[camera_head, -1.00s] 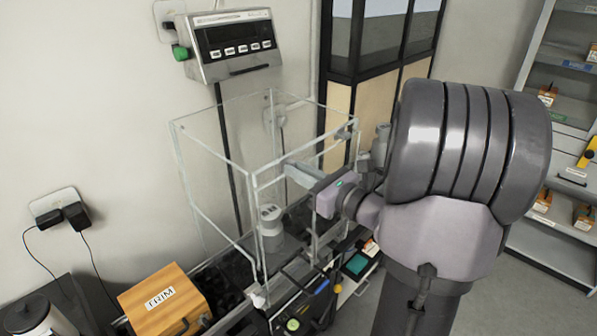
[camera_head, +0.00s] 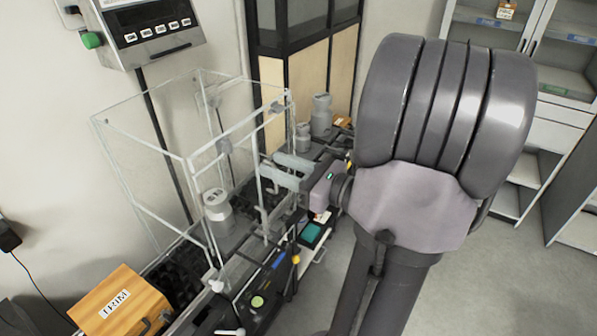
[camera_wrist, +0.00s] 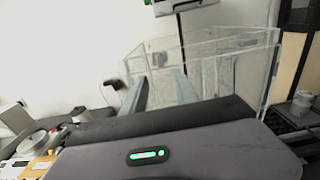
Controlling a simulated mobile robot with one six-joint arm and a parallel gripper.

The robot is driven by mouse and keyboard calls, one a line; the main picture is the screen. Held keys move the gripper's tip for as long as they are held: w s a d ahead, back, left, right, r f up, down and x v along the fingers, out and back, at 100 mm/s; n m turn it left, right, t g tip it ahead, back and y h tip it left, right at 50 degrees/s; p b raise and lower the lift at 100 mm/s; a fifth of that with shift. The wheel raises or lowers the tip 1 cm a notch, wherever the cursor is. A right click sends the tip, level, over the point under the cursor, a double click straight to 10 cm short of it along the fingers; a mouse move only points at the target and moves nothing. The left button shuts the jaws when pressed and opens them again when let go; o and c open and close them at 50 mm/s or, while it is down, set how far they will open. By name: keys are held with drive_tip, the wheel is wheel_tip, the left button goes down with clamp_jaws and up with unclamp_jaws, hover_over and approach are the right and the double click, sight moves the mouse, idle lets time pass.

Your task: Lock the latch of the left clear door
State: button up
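The clear-walled box (camera_head: 165,205) stands on the bench against the wall. Its clear panels and frame edges also show in the wrist view (camera_wrist: 215,42). Which panel is the left clear door is hard to tell. A small grey fitting (camera_head: 217,285) sits at the box's lower front corner; I cannot tell whether it is the latch. My gripper (camera_head: 270,164) is at the box's right side, its two pale grey fingers pointing towards the panel. In the wrist view the fingers (camera_wrist: 161,76) are apart with nothing between them. Whether they touch the panel is unclear.
A grey weight (camera_head: 217,205) stands inside the box. Other grey weights (camera_head: 321,115) stand behind it to the right. A display unit (camera_head: 148,28) is on the wall above. A wooden TRIM box (camera_head: 122,303) is at front left. Floor is free at right.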

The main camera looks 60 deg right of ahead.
drive_tip(key=s, duration=0.5)
drive_tip(key=shift+s+d, duration=0.2)
drive_tip(key=shift+s, duration=0.2)
